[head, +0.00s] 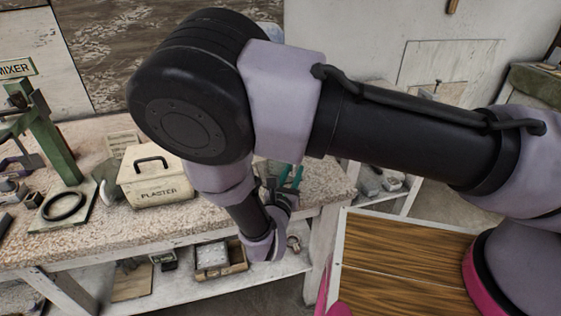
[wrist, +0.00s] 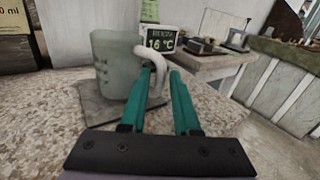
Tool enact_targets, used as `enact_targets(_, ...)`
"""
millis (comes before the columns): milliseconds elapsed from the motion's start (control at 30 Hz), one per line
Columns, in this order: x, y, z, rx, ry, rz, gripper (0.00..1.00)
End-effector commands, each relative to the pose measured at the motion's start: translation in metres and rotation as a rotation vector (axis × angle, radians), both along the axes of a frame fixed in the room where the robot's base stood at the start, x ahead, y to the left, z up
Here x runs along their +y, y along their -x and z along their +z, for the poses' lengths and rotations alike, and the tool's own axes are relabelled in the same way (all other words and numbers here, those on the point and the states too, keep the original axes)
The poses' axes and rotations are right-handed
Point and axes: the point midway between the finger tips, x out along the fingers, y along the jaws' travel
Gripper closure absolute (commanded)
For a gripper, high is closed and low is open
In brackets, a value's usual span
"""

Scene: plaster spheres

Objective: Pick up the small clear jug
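The small clear jug (wrist: 117,68) is a frosted, see-through vessel with a pale loop handle (wrist: 160,78). In the wrist view it stands upright on a dark flat slab (wrist: 95,112) on the speckled bench. My gripper (wrist: 160,72) has teal fingers, which are apart, with the handle between them near the tips. I cannot tell whether both fingers touch the handle. In the head view my gripper (head: 290,176) is over the right end of the bench, and my arm hides the jug there.
A plaster box (head: 155,188) with a black handle stands on the bench (head: 110,238), left of my gripper. A green stand (head: 58,145) is farther left. A small display (wrist: 161,39) stands behind the jug. A shelf below holds a wooden tray (head: 220,265).

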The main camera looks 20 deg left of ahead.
Motion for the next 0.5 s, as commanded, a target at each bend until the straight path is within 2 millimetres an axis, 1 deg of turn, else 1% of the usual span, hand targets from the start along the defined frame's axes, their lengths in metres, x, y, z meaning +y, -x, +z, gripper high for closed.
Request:
enact_targets(33, -0.001, -0.009, 0.000, 0.000, 0.000, -0.003, 0.70)
enact_targets(133, -0.001, -0.018, 0.000, -0.001, 0.000, -0.002, 0.70)
enact_targets(333, -0.001, -0.020, 0.000, -0.001, -0.001, 0.000, 0.70)
enact_targets(367, -0.001, -0.020, 0.000, 0.000, 0.000, 0.000, 0.78)
enact_targets(400, -0.001, -0.020, 0.000, -0.001, -0.001, 0.000, 0.93)
enact_targets(433, -0.001, -0.019, 0.000, 0.000, -0.001, 0.000, 1.00)
enact_targets(500, -0.001, -0.019, 0.000, 0.000, -0.001, 0.000, 1.00)
